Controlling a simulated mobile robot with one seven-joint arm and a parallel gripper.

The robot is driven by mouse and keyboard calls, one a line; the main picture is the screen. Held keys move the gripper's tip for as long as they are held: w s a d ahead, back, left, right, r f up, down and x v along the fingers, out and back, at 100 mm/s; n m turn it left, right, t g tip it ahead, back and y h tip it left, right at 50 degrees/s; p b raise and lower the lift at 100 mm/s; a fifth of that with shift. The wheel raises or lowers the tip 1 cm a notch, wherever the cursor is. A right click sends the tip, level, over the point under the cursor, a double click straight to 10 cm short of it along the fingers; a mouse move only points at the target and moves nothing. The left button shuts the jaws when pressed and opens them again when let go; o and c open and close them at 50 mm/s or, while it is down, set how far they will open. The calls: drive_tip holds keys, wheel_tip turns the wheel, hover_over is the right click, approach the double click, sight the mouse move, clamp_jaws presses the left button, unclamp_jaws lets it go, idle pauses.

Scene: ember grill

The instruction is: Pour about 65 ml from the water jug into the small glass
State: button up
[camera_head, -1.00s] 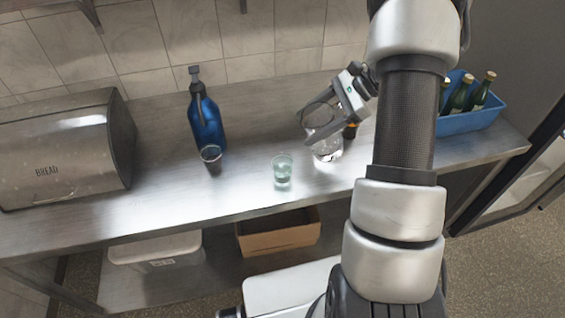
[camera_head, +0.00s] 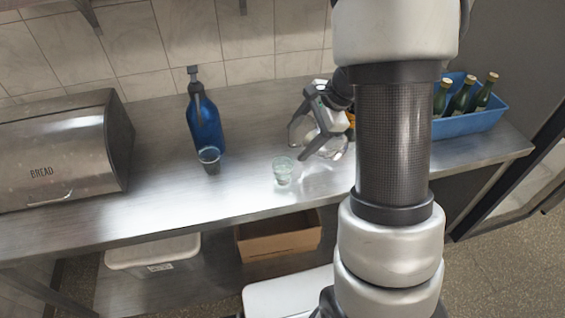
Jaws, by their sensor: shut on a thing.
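The clear water jug (camera_head: 333,147) is in my gripper (camera_head: 305,142), which is shut on it. The jug is tilted, raised over the steel counter, just right of the small glass. The gripper's dark fingers cover part of the jug, and its water level is hard to make out. The small glass (camera_head: 284,172) is clear with a faint green tint and stands upright on the counter, left of and nearer than the jug. I cannot tell how much water is in it, or whether a stream is falling.
A tumbler with dark contents (camera_head: 209,160) stands before a blue pump bottle (camera_head: 206,125). A steel bread bin (camera_head: 60,150) is at left. A blue crate (camera_head: 470,122) of green bottles is at right. An amber-dark item (camera_head: 351,122) stands behind the jug. The counter's front left is clear.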

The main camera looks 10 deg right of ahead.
drive_tip(key=shift+w+r+t+h+p, duration=0.1)
drive_tip(key=shift+r+t+h+p, duration=0.2)
drive_tip(key=shift+r+h+p, duration=0.4)
drive_tip(key=shift+a+r+n+t+h+p, duration=0.15)
drive_tip(key=shift+n+t+h+p, duration=0.25)
drive_tip(key=shift+h+p, duration=0.75)
idle(0.4)
drive_tip(key=shift+d+f+y+b, duration=0.25)
drive_tip(key=shift+f+y+b, duration=0.15)
drive_tip(key=shift+b, duration=0.5)
drive_tip(key=shift+f+m+g+y+b, duration=0.2)
drive_tip(key=shift+m+g+y+b, duration=0.15)
drive_tip(key=shift+b, duration=0.1)
drive_tip(key=shift+d+f+y+b, duration=0.1)
drive_tip(key=shift+f+y+b, duration=0.15)
drive_tip(key=shift+y+b, duration=0.45)
drive_tip(key=shift+g+y, duration=0.25)
drive_tip(key=shift+y, duration=0.15)
drive_tip(key=shift+r+y, duration=0.45)
drive_tip(key=shift+y, duration=0.05)
drive_tip(key=shift+r+m, duration=0.1)
drive_tip(key=shift+m, duration=0.15)
